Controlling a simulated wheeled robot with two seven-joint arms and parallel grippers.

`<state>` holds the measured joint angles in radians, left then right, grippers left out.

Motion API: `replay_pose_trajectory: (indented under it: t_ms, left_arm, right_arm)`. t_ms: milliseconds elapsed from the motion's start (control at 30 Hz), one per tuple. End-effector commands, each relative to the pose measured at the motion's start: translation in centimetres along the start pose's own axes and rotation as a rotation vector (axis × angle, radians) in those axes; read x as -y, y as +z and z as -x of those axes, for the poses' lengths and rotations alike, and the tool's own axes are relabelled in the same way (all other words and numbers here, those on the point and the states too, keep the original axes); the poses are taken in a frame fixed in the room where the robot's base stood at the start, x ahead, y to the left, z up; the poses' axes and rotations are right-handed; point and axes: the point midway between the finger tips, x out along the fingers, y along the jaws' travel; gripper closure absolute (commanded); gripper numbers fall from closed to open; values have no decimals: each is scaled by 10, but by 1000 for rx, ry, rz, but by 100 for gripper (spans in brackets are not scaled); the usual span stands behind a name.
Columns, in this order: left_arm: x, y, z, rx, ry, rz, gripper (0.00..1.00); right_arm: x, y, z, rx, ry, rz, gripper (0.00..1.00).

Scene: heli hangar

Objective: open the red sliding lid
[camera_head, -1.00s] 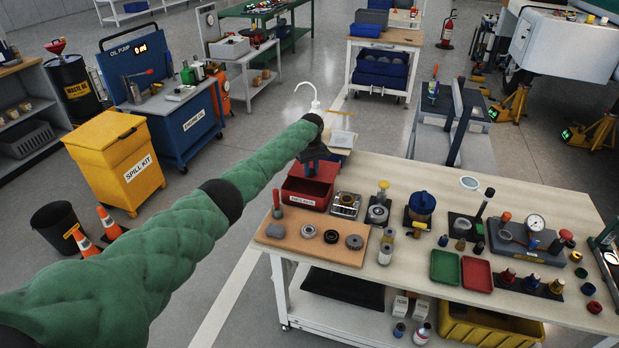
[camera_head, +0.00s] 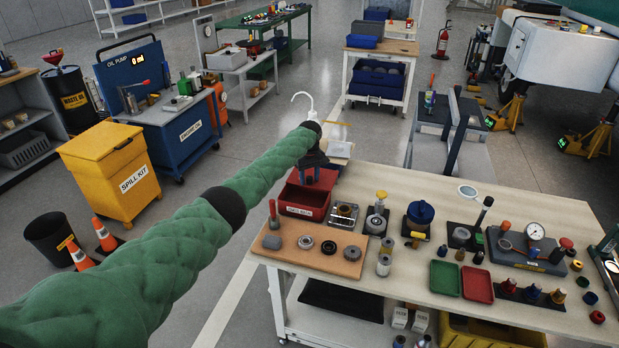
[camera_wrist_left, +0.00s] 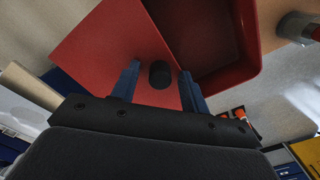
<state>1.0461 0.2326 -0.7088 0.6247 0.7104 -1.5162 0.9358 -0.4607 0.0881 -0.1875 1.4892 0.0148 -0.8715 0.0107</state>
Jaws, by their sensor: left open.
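The red box (camera_head: 287,206) with a white label stands at the left end of the white workbench. In the left wrist view its red sliding lid (camera_wrist_left: 95,50) lies to the left of the open red box interior (camera_wrist_left: 205,30), so the box is at least partly uncovered. A black knob (camera_wrist_left: 160,74) stands on the lid. My left gripper (camera_head: 310,178) is over the box; in the left wrist view its blue fingers (camera_wrist_left: 158,80) are open on either side of the knob, with gaps visible. My right gripper is not in view.
A wooden board (camera_head: 310,262) with several round parts lies in front of the box. A red-handled tool (camera_head: 273,212) stands at its left. Metal parts (camera_head: 343,214) and a grey jar (camera_head: 384,264) stand close on the right. A white hooked spout (camera_head: 307,105) is behind my gripper.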

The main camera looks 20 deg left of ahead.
Motion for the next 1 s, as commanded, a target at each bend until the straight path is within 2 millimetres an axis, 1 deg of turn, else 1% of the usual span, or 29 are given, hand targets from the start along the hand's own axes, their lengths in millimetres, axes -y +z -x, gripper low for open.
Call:
replay_pose_trajectory:
  t_ms: [67,167,300,500,600,767,1000]
  left_arm:
    - [0,0,3,-1,1,0,55]
    - [-1,0,12,-1,2,0,55]
    - [0,-1,33,-2,2,0,55]
    - [-1,-1,61,0,1,-1,55]
    - [-1,0,70,0,1,-1,55]
    - [0,0,77,0,0,0,55]
    - [0,0,77,0,0,0,55]
  right_arm:
    - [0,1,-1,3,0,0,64]
    - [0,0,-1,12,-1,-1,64]
    - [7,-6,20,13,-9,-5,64]
    - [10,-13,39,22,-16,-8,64]
    - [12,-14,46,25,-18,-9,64]
    - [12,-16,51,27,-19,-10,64]
    - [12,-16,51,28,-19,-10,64]
